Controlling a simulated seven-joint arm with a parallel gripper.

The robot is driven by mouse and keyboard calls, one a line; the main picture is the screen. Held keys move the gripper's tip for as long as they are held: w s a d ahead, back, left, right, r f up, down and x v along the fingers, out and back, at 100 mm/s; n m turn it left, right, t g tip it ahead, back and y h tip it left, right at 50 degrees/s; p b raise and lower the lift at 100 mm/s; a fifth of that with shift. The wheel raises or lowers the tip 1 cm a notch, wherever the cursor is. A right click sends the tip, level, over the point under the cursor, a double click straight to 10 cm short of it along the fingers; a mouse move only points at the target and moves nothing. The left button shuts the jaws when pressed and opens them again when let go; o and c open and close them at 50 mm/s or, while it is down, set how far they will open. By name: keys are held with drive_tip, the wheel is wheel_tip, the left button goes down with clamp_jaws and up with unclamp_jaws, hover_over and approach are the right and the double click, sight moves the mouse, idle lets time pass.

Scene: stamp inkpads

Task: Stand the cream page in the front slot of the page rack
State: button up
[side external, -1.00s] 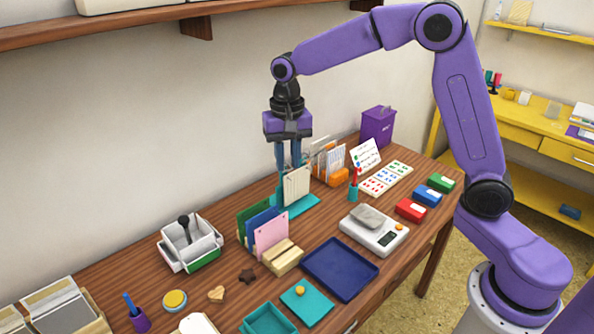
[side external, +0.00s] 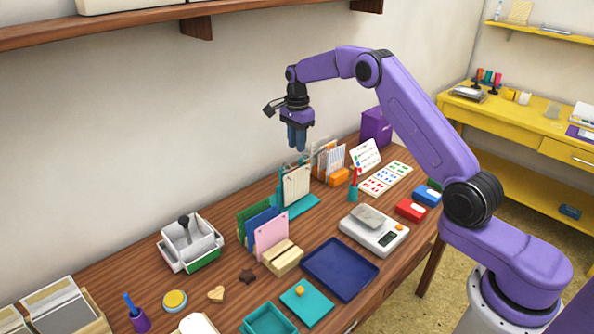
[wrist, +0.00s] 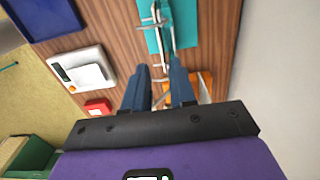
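The cream page (side external: 297,186) stands about upright in the page rack, a teal base (side external: 303,206) with thin wire dividers. Dividers show behind the page; I cannot tell for certain which slot holds it. In the wrist view, the rack's teal base (wrist: 184,22) and wires appear beyond my fingertips, the page only edge-on. My gripper (side external: 297,148) hangs above the rack, apart from the page. In the wrist view, its fingers (wrist: 159,72) are spread with a gap and nothing between them.
A wooden holder (side external: 284,258) with green, blue and pink sheets stands in front left of the rack. An orange holder (side external: 339,177) with cards stands behind right. A navy tray (side external: 340,268) and a scale (side external: 374,229) lie nearer the front. The wall is close behind.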

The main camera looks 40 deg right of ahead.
drive_tip(key=shift+f, duration=4.6)
clamp_jaws()
drive_tip(key=shift+r, duration=0.15)
drive_tip(key=shift+s, duration=0.15)
drive_tip(key=shift+s, duration=2.1)
drive_tip(key=shift+r, duration=2.6)
